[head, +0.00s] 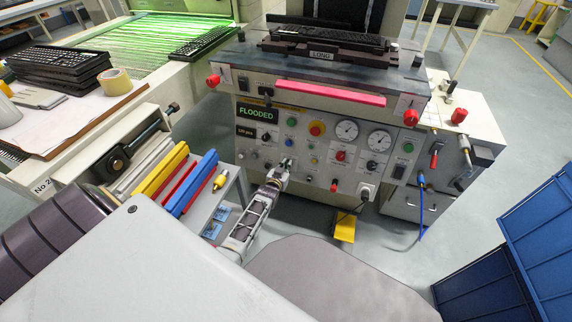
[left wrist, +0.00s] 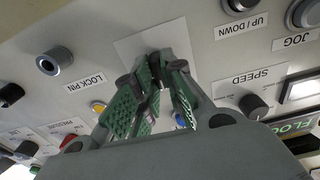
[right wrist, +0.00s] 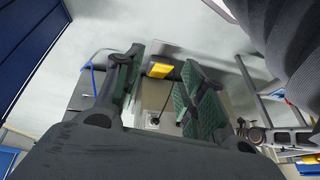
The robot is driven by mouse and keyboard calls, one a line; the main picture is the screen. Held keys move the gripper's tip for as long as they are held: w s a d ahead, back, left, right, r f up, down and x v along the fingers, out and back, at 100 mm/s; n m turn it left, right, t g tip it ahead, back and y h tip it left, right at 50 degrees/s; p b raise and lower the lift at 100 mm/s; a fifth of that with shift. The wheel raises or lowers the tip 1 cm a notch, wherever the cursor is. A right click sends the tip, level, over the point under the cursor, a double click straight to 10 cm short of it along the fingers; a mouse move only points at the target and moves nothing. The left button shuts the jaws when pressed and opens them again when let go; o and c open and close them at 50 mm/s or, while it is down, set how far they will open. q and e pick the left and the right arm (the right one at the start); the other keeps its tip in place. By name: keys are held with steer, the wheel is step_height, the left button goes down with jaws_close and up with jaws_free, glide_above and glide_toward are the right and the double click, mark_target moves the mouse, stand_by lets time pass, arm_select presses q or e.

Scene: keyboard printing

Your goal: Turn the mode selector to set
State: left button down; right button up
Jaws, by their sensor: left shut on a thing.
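The grey press's control panel (head: 305,140) faces me in the head view. My left gripper (head: 286,165) reaches its lower middle. In the left wrist view the left gripper's green-padded fingers (left wrist: 160,65) are closed together on a small dark knob at a pale plate (left wrist: 130,45), which I take to be the mode selector. The fingers cover most of the knob, so its pointer and label are hidden. My right gripper is outside the head view; in the right wrist view its fingers (right wrist: 165,90) stand apart, open and empty, over the floor.
Nearby controls are the LOCK PIN knob (left wrist: 54,61), the SPEED knob (left wrist: 253,106) and the UP / DOWN knob (left wrist: 240,5). A display (head: 258,113) reads FLOODED. A yellow pedal (head: 345,229) is on the floor below. Blue crates (head: 540,235) stand at the right.

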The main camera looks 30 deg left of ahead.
arm_select(q)
steer(key=n+p, duration=0.4)
steer(key=n, duration=0.5)
steer(key=shift+f+n, duration=0.1)
steer(key=shift+n, duration=0.2)
arm_select(e)
steer(key=shift+s+d+f+g+h, duration=0.15)
steer(key=shift+d+g+h, duration=0.1)
steer(key=shift+d+g, duration=0.15)
steer(key=shift+d+f+g+h, duration=0.1)
steer(key=shift+d+g+h, duration=0.2)
steer(key=shift+d, duration=0.2)
steer(key=shift+s, duration=0.1)
arm_select(q)
steer(key=c, duration=1.5)
jaws_free()
steer(key=shift+s, duration=0.15)
arm_select(e)
steer(key=shift+s, duration=0.1)
arm_select(q)
steer(key=v, duration=1.1)
steer(key=shift+s+d, duration=0.25)
steer(key=shift+s, duration=0.05)
